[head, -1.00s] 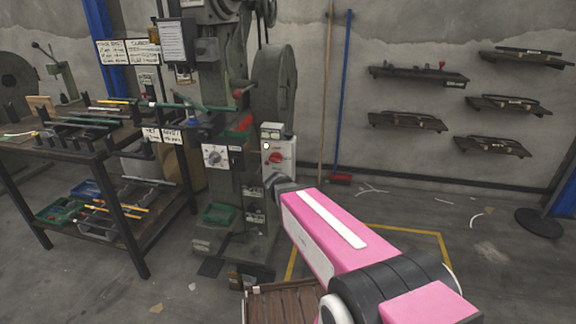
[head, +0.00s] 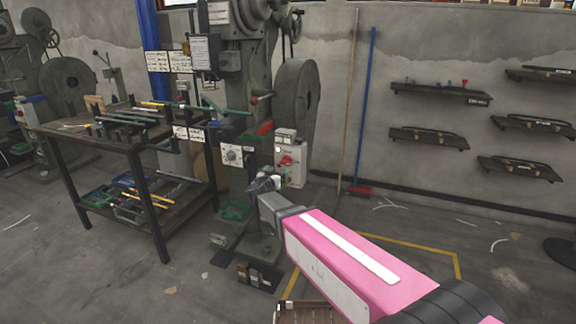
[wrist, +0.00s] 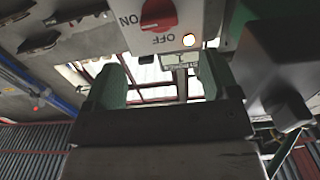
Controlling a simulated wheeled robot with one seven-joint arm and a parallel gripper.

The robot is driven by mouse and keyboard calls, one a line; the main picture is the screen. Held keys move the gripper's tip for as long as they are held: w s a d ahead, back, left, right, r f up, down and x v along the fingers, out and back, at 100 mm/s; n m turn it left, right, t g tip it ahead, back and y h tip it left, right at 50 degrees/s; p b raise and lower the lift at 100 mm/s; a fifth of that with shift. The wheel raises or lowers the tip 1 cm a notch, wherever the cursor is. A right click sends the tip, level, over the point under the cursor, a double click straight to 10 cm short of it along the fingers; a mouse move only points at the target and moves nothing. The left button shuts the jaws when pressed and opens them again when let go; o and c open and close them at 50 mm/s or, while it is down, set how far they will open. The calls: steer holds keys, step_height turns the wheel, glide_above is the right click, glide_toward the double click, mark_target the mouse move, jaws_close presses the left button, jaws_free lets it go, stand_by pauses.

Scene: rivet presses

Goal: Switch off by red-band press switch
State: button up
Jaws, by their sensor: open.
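The press (head: 255,75) has a red band (head: 264,127) on its frame. Its pale switch box (head: 290,176) carries a red rotary switch (head: 286,160). A small lamp (wrist: 188,40) glows beside the knob. I cannot tell which mark the knob points to. My gripper (head: 268,183) is in front of and below the box, to its left. Its two green fingers (wrist: 160,78) are apart and empty, and not touching the knob.
A dial panel (head: 233,155) is left of the switch box. A workbench (head: 165,200) with tools stands left, and another press (head: 65,95) is behind it. A broom (head: 360,191) leans on the wall. The floor to the right is mostly clear.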

mark_target(285, 163)
steer(key=x, duration=0.9)
steer(key=shift+w+d, duration=0.1)
steer(key=shift+w, duration=0.15)
steer(key=c, duration=0.9)
